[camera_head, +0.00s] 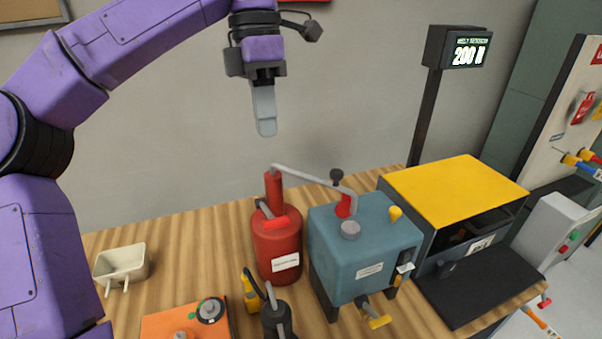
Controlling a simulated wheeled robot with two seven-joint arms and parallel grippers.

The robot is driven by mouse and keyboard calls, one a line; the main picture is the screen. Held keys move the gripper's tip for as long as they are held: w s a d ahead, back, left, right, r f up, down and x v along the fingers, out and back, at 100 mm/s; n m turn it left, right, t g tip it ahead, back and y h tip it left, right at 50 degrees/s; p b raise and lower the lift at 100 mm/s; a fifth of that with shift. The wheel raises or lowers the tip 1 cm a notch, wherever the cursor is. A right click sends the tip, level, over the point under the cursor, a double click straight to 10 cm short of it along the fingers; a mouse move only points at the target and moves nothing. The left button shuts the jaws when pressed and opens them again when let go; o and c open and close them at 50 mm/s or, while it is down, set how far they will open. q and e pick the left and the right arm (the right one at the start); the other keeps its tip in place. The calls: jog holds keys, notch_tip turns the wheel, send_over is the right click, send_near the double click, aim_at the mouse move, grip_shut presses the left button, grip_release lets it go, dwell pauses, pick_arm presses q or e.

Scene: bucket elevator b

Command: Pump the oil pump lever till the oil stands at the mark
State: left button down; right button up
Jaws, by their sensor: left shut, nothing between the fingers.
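My left gripper (265,125) hangs in the upper middle, pointing down, shut and empty. It is above the red can (278,248) and apart from everything on the bench. The red can has a white label and a red column (273,187) on top. A grey rod (308,176) runs from this column to the right, above a blue tank (360,255). A black knob (337,174) shows near the rod's right end, by a red post (343,206) on the tank. A small sight piece (405,268) shows on the tank's right side; its oil level and mark are too small to read. My right gripper is out of view.
A yellow-topped machine (455,192) stands right of the tank, with a display reading 200 N (470,55) behind it. A yellow-handled tap (380,321) juts from the tank's front. A pale tray (121,264) and an orange box (187,322) are at left.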

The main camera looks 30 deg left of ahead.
pick_arm(q)
jog(key=b, duration=0.2)
send_over(274, 219)
jog(key=w+a, duration=0.2)
jog(key=w+a+x, duration=0.1)
jog(key=x, duration=1.2)
jog(key=shift+s+d+f+b, duration=0.25)
jog(key=shift+s+f+b, duration=0.05)
jog(key=shift+f, duration=0.05)
jog(key=shift+s, duration=0.1)
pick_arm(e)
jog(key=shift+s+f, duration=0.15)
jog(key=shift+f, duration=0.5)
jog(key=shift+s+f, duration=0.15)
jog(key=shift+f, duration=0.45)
